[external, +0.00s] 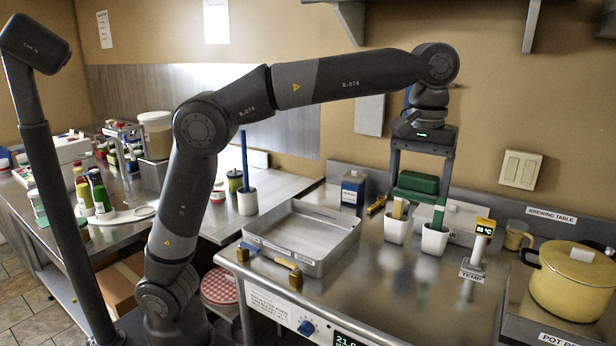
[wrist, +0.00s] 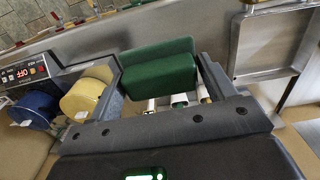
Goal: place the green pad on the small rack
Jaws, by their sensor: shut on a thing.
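The green pad (external: 417,183) is a dark green block between the two fingers of my gripper (external: 419,192). It is held above the metal counter, over two white cups. In the wrist view, the green pad (wrist: 160,68) spans the space between the fingers. My gripper is shut on it. I cannot clearly pick out the small rack; a metal stand with bottles (external: 122,132) is on the far left counter, but I cannot tell if it is that rack.
White cups (external: 395,230) (external: 434,240) hold a tan and a green piece below the pad. An empty metal tray (external: 305,235) lies left. A temperature display (external: 482,240) and yellow pot (external: 578,283) stand right.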

